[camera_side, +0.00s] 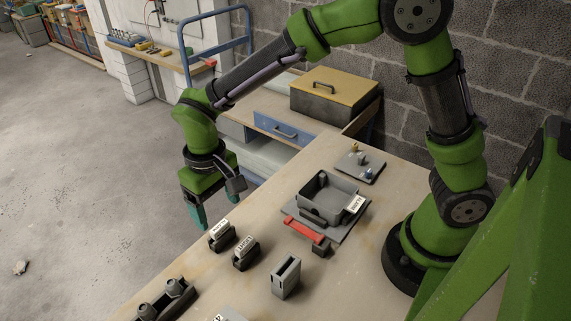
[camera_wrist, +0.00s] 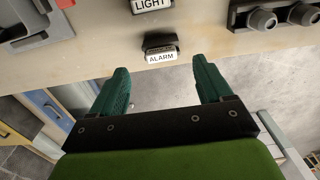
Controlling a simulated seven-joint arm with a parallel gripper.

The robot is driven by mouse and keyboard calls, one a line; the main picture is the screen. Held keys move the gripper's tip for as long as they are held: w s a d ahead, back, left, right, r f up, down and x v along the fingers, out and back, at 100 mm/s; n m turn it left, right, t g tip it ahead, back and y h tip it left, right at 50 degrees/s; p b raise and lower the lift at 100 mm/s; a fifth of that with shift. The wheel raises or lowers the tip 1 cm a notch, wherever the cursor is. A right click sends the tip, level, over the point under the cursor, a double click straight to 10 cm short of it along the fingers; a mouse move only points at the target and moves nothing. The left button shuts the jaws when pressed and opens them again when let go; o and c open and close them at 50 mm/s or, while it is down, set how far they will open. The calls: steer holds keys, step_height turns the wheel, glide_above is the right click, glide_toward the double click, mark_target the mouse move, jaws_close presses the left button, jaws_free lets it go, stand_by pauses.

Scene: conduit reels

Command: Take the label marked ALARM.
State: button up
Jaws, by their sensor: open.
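The ALARM label (camera_wrist: 161,58) is a white plate with black letters in a small dark holder (camera_wrist: 160,42) near the table edge. In the side view a white label (camera_side: 218,226) in the dark holder closest to the edge appears to be the same one. My gripper (camera_side: 214,211) is open and empty, with teal fingers, just off the table edge beside that holder. In the wrist view my gripper (camera_wrist: 161,65) has its two fingers apart, with the ALARM label showing between and beyond the tips, not touched.
The LIGHT label (camera_wrist: 152,5) sits in a second dark holder just behind. A grey slotted block (camera_side: 285,278), a grey open box (camera_side: 328,195) with a white label, a red bar (camera_side: 303,230) and a twin-knob fixture (camera_side: 166,300) also stand on the table (camera_side: 258,217).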

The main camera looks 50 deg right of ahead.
mark_target(219, 226)
steer(key=shift+w+f, duration=0.2)
steer(key=shift+f, duration=1.3)
steer(key=shift+w+f, duration=0.15)
steer(key=shift+f, duration=1.3)
steer(key=c, duration=1.1)
